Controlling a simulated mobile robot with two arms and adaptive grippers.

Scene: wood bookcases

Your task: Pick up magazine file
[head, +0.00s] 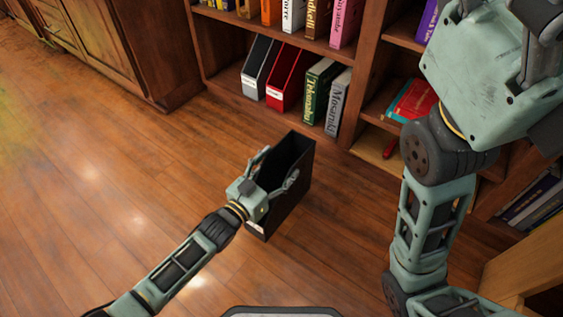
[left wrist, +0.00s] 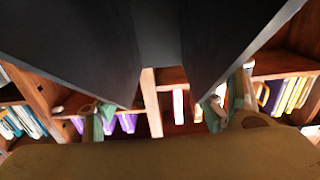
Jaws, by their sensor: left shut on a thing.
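A black magazine file (head: 296,160) is in front of the bookcase in the head view, its open side facing up and toward my left arm. A white label shows low on its near edge. My left gripper (head: 277,171) is shut on the file. In the left wrist view, the dark walls of the file (left wrist: 75,45) fill the top, close to the left gripper's fingers (left wrist: 158,117). I cannot tell whether the file's base touches the floor. My right arm rises at the right; its gripper is not visible.
The bookcase (head: 220,55) holds a grey file (head: 257,68), a red file (head: 285,80), a green book (head: 318,90) and a grey book (head: 338,103) on its low shelf. A red book (head: 412,100) lies to the right. The wood floor (head: 130,190) is clear at the left.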

